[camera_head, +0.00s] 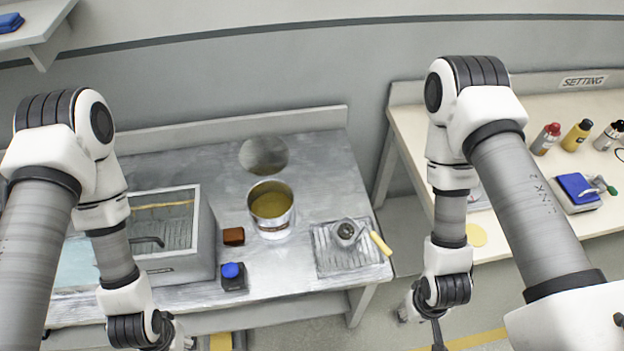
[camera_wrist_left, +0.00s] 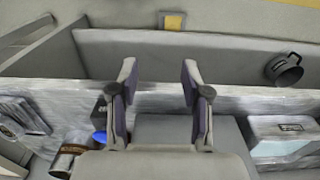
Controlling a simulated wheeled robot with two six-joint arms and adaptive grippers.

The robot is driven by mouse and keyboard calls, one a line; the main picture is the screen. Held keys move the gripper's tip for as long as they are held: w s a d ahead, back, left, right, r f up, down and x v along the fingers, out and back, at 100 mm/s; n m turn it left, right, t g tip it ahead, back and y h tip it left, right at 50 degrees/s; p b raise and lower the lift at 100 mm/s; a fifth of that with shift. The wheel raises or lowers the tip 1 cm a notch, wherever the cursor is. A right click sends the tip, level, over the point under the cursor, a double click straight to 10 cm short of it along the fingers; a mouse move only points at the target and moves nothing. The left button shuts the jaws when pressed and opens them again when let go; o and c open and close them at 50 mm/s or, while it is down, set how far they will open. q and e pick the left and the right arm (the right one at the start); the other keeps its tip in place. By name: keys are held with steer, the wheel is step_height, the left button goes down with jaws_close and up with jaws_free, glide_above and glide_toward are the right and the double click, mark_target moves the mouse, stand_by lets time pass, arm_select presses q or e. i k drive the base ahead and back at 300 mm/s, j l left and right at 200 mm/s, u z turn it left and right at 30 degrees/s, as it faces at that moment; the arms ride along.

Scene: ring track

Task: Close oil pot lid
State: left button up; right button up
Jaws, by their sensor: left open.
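The oil pot (camera_head: 271,226) is a silver metal pot with yellow oil showing, standing open on the grey metal table. Its round grey lid (camera_head: 264,155) is raised behind the rim, off the opening. In the left wrist view a silver cylinder at the lower left looks like the pot (camera_wrist_left: 68,158). My left gripper (camera_wrist_left: 158,75) is open and empty, in front of the table's near edge, left of and apart from the pot. My right gripper (camera_head: 425,314) hangs low to the right of the table; its fingers are too unclear to judge.
A grey glass-topped box (camera_head: 180,265) is further left. A grooved tray (camera_head: 330,262) with a yellow-handled tool lies right. A pale table (camera_head: 440,135) holds bottles.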

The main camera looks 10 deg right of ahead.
mark_target(263, 154)
steer(key=k+z, duration=0.55)
steer(key=z, duration=0.15)
